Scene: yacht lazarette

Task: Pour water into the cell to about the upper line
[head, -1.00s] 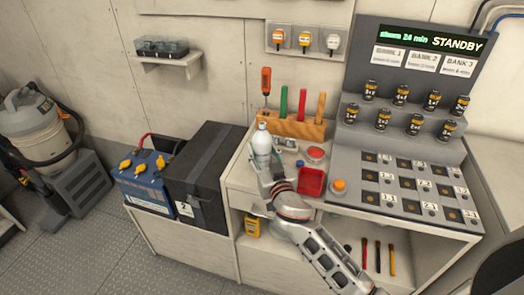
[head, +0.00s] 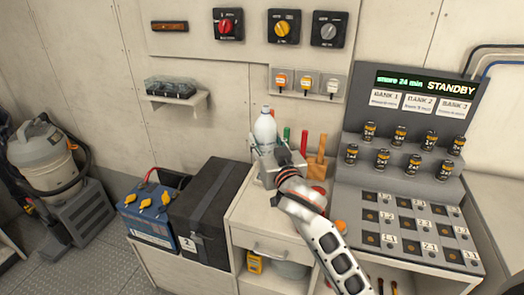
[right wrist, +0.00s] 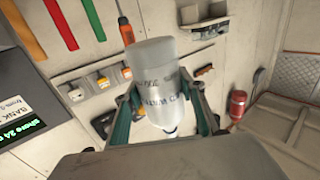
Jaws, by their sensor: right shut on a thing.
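A white water bottle (head: 265,130) with a pale cap is upright in my right gripper (head: 274,163), held above the bench. In the right wrist view the bottle (right wrist: 158,85) sits between the two fingers of my right gripper (right wrist: 165,112), its printed lettering partly readable. My left gripper is not in view.
A black box (head: 208,205) labelled 2 stands between the battery and the bench (head: 255,212). A wooden tool block (head: 318,187) and a sloped charger console (head: 400,225) are to the right. A small wall shelf (head: 178,103) juts out above the battery.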

